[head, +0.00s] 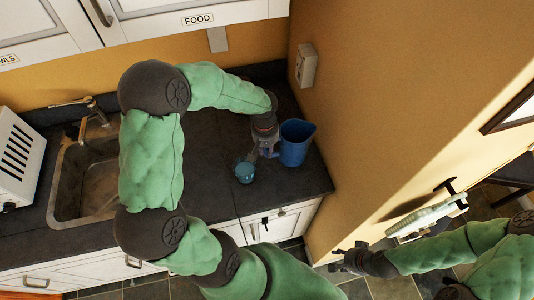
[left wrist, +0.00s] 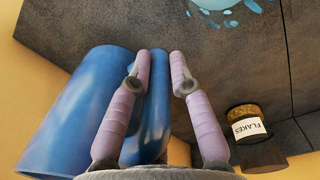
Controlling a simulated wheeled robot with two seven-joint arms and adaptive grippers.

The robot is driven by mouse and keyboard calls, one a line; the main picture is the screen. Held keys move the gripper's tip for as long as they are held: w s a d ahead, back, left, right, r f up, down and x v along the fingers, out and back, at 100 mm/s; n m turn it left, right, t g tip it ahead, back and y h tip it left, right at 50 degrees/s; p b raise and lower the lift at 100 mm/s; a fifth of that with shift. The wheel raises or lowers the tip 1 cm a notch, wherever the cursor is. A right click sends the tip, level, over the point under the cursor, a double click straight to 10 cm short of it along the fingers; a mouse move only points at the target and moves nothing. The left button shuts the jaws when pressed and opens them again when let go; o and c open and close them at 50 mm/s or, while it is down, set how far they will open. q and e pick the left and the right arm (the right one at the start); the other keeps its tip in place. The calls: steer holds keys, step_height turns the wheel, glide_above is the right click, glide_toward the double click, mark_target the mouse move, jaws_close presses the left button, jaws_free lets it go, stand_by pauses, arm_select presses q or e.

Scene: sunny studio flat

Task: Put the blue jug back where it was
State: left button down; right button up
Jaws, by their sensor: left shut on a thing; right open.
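The blue jug (head: 294,150) is on the dark countertop near its right end, close to the yellow wall. In the left wrist view the jug (left wrist: 75,115) fills the left side, with its handle (left wrist: 152,95) between the fingers. My left gripper (head: 264,150) is at the jug's left side, shut on the handle; its fingers also show in the left wrist view (left wrist: 162,65). I cannot tell whether the jug's base touches the counter. My right gripper (head: 343,262) is open and empty, low beyond the counter's right end.
A jar labelled FLAKES (left wrist: 245,122) is near the handle in the left wrist view. A sink (head: 88,185) and a white toaster-like box (head: 18,155) are at left. Cabinets (head: 180,22) hang above.

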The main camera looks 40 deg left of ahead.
arm_select(q)
steer(key=shift+w+a+f, duration=0.15)
steer(key=shift+w+f, duration=0.05)
steer(key=shift+f, duration=0.1)
step_height(320, 180, down, 3)
steer(key=shift+w+f, duration=0.1)
steer(key=shift+w, duration=0.05)
steer(key=shift+b, duration=0.3)
steer(key=c, duration=1.1)
jaws_free()
steer(key=shift+f, duration=0.1)
steer(key=shift+c, duration=0.2)
